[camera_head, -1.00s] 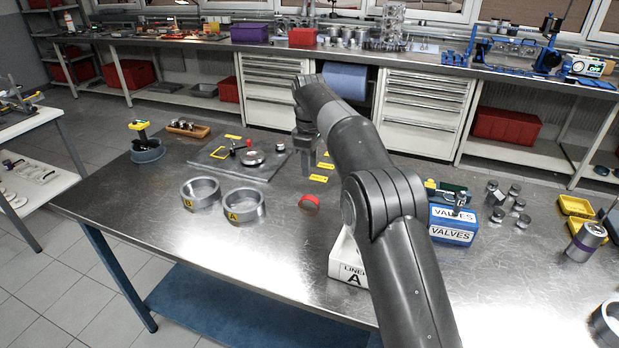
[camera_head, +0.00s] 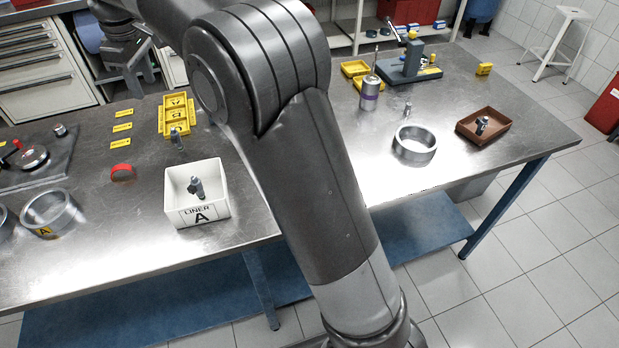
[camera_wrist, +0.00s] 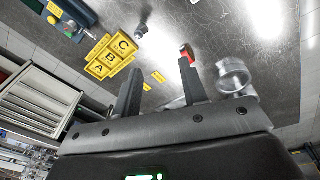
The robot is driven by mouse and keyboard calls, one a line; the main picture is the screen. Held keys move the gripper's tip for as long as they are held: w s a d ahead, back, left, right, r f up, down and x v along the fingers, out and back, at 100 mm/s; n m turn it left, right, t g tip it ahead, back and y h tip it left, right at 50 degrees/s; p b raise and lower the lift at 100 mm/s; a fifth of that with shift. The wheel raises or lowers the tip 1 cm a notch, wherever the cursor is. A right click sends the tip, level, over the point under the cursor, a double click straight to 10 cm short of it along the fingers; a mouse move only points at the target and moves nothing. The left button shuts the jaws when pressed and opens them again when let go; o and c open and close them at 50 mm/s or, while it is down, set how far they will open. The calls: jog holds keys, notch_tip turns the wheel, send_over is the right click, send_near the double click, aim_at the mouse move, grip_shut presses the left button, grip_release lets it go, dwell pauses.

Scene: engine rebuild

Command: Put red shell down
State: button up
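The red shell (camera_head: 123,172), a small curved band, lies on the bare metal table left of the white LINER A box (camera_head: 197,213). My gripper (camera_head: 140,80) is up at the top left of the head view, beyond the shell and apart from it. In the wrist view my gripper (camera_wrist: 160,66) has its two fingers well apart with nothing between them. The red shell (camera_wrist: 187,52) shows there past the tip of the right finger, which partly hides it.
A yellow A-B-C tray (camera_head: 176,115) stands behind the LINER A box. Metal rings, one of them (camera_head: 48,214) marked A, lie left of the shell. A brown tray (camera_head: 484,127) and another ring (camera_head: 414,145) are at the right. My arm hides the table's middle.

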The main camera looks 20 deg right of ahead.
jog(key=s+d+r+m+t, duration=0.1)
jog(key=s+d+r+m, duration=0.15)
jog(key=s+d, duration=0.6)
jog(key=s+d+r+m+t, duration=0.1)
jog(key=s+d+m, duration=0.3)
jog(key=s+d, duration=0.5)
jog(key=s+d+f+m+t, duration=0.1)
jog(key=s+d+f+m, duration=0.2)
jog(key=s, duration=0.5)
jog(key=s+d+f+m+t, duration=0.1)
jog(key=s+d+f+m, duration=0.2)
jog(key=s+d+f, duration=0.3)
jog(key=shift+s+d+f+h, duration=0.3)
jog(key=shift+s+d, duration=0.1)
jog(key=shift+s, duration=0.55)
jog(key=shift+m, duration=0.25)
